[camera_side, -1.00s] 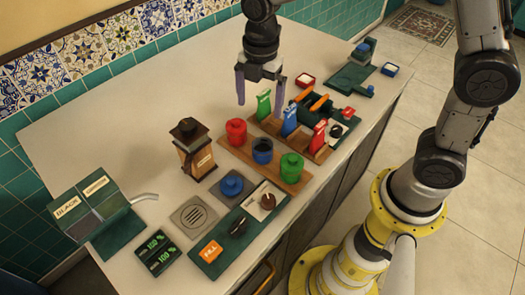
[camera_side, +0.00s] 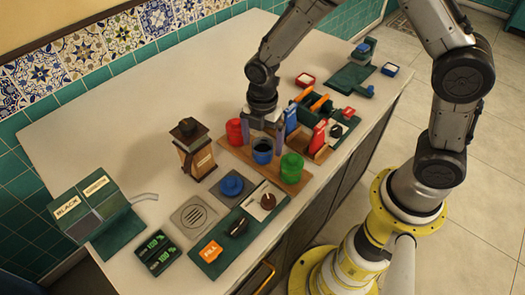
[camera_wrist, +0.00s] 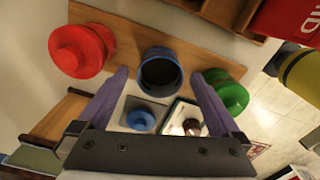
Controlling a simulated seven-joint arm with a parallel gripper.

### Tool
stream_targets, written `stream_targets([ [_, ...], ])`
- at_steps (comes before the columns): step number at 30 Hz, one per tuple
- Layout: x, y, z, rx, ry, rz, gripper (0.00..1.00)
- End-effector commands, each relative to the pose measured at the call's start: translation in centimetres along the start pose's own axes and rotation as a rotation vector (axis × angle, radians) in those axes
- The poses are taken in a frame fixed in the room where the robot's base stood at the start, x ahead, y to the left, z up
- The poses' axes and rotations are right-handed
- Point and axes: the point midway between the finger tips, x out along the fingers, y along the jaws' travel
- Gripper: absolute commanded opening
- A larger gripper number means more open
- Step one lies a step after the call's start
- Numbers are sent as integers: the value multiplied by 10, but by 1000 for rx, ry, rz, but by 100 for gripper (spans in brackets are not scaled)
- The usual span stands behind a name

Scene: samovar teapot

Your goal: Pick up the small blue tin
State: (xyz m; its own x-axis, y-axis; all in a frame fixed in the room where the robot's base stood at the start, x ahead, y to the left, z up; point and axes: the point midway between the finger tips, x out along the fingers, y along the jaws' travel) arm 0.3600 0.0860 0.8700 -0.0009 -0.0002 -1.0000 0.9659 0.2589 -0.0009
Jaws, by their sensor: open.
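The small blue tin (camera_side: 262,151) stands upright on a wooden board, between a red tin (camera_side: 235,132) and a green tin (camera_side: 291,167). It looks open at the top with a dark inside. My gripper (camera_side: 264,139) points down at the blue tin, its fingers spread on either side of it. In the wrist view, the blue tin (camera_wrist: 160,72) lies between and slightly beyond the open fingertips (camera_wrist: 160,76). The red tin (camera_wrist: 80,50) is to its left and the green tin (camera_wrist: 228,90) is partly behind the right finger. Contact with the tin cannot be made out.
A blue round object (camera_side: 232,185) sits in front of the board, near a green panel (camera_side: 237,232) with dark knobs. A wooden box tower (camera_side: 194,150) stands to the left. Upright coloured cards, including a red one (camera_side: 317,137), stand close behind on the right.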

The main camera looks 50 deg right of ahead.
Motion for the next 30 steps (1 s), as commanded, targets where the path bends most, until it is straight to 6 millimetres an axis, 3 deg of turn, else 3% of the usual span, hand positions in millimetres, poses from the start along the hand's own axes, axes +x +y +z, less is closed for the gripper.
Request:
stream_targets([
  [6, 22, 0, 0, 0, 0, 2, 100],
  [13, 23, 0, 0, 0, 0, 4, 100],
  [28, 23, 0, 0, 0, 0, 4, 12],
  [30, 23, 0, 0, 0, 0, 5, 10],
])
